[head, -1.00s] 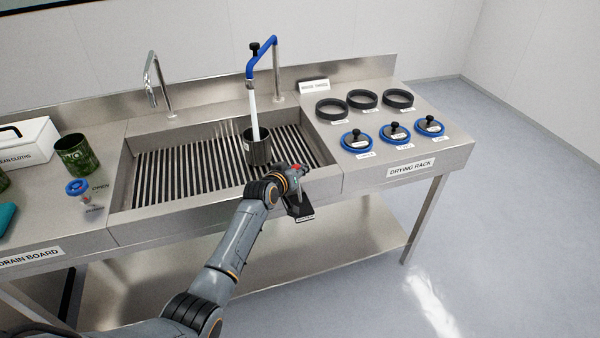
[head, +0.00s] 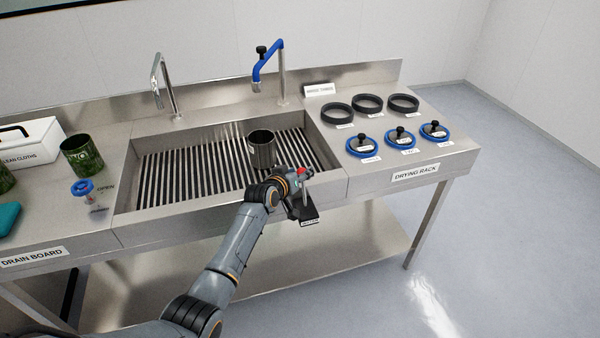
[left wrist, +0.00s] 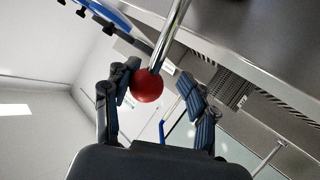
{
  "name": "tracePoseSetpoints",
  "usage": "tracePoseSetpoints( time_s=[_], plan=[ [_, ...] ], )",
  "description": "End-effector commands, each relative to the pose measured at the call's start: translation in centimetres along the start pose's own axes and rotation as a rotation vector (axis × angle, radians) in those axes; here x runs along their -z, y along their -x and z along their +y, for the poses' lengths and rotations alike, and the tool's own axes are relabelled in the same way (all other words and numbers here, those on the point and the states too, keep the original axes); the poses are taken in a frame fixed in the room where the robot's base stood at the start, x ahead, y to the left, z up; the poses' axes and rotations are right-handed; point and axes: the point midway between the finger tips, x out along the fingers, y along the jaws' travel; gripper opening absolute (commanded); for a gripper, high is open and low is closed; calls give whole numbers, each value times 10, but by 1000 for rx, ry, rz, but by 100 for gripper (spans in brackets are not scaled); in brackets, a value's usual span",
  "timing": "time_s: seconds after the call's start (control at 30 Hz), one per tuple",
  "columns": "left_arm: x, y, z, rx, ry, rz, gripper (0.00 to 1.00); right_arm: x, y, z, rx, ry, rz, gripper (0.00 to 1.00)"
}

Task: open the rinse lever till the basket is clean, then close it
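The basket (head: 263,150), a metallic cup, stands upright on the slatted sink floor under the blue rinse spout (head: 267,64). Its visible outside looks bare and metallic, and no water falls from the spout. The rinse lever's red knob (head: 300,171) is at the sink's front edge, beside my left gripper (head: 299,178). In the left wrist view the red ball knob (left wrist: 146,85) on its metal rod lies between the spread fingers of my left gripper (left wrist: 160,95). The left finger is close to the knob; a gap shows on the right. My right gripper is out of view.
Green-stained baskets (head: 82,156) and a blue-handled valve marked OPEN (head: 83,188) are on the left board. A plain tap (head: 160,80) stands behind the sink. Black rings (head: 367,103) and blue-rimmed lids (head: 400,139) occupy the drying rack at right.

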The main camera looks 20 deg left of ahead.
Motion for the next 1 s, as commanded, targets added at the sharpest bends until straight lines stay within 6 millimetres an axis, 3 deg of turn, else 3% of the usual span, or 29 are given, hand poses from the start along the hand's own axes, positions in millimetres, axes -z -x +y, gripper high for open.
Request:
tracePoseSetpoints(
  time_s=[0.47, 1.0],
  plan=[
    [0, 7, 2, -4, 1, 2, 52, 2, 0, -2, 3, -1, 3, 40],
    [0, 84, 0, -1, 0, 2, 52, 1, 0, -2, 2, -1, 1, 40]
  ],
)
